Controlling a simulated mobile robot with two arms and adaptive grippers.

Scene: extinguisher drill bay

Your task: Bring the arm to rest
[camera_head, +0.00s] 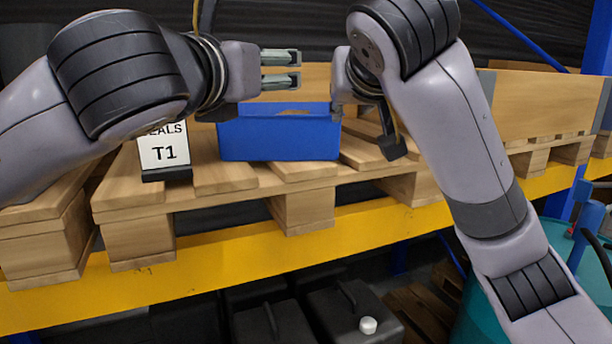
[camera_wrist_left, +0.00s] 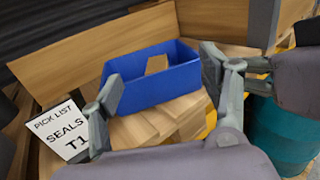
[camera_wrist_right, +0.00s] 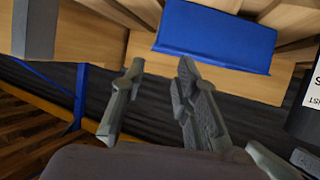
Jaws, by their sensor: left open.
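My left gripper (camera_head: 297,69) comes in from the left, above the pallet boards and close to the blue bin. It is open and empty; its spread fingers also show in the left wrist view (camera_wrist_left: 160,88).
The blue bin (camera_head: 275,140) stands on a wooden pallet (camera_head: 225,178) over a yellow beam (camera_head: 235,245); a small brown thing (camera_wrist_left: 157,65) shows inside. A T1 seals sign (camera_head: 164,152) stands left. Dark canisters (camera_head: 350,315) sit below, a teal drum (camera_head: 560,275) at right.

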